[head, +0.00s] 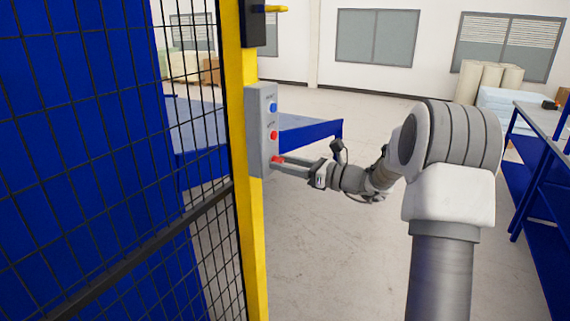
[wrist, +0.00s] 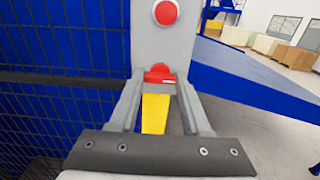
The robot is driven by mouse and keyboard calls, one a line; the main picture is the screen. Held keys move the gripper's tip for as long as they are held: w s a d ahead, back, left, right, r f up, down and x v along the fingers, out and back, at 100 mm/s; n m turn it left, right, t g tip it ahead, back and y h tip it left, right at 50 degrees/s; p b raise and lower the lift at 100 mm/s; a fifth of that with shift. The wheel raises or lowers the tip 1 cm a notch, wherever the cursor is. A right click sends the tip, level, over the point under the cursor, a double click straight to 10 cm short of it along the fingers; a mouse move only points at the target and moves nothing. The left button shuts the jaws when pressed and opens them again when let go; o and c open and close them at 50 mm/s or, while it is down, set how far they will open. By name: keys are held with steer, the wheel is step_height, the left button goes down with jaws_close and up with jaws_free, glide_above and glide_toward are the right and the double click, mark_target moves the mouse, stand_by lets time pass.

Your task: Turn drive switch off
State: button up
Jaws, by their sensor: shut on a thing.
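A grey control box (head: 262,130) is mounted on the yellow fence post. It has a blue button (head: 273,107) at the top, a red button (head: 274,135) in the middle and a red switch (head: 277,160) near its lower end. The labels are too small to read. My gripper (head: 281,166) reaches in from the right at the red switch. In the wrist view, the fingers of my gripper (wrist: 160,82) stand on either side of the red switch (wrist: 160,70) and are shut on it. The round red button (wrist: 165,12) is above them.
The yellow post (head: 248,225) carries black mesh fencing (head: 110,190) on the left. A blue-edged table (head: 310,133) stands behind the box. A workbench (head: 545,118) with blue legs is at the right. The floor (head: 330,240) between post and bench is clear apart from my arm.

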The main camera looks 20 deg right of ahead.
jaws_close()
steer(key=shift+f+b, duration=0.1)
steer(key=shift+b, duration=0.3)
steer(key=n+b, duration=1.8)
steer(key=b, duration=0.6)
steer(key=o, duration=1)
jaws_free()
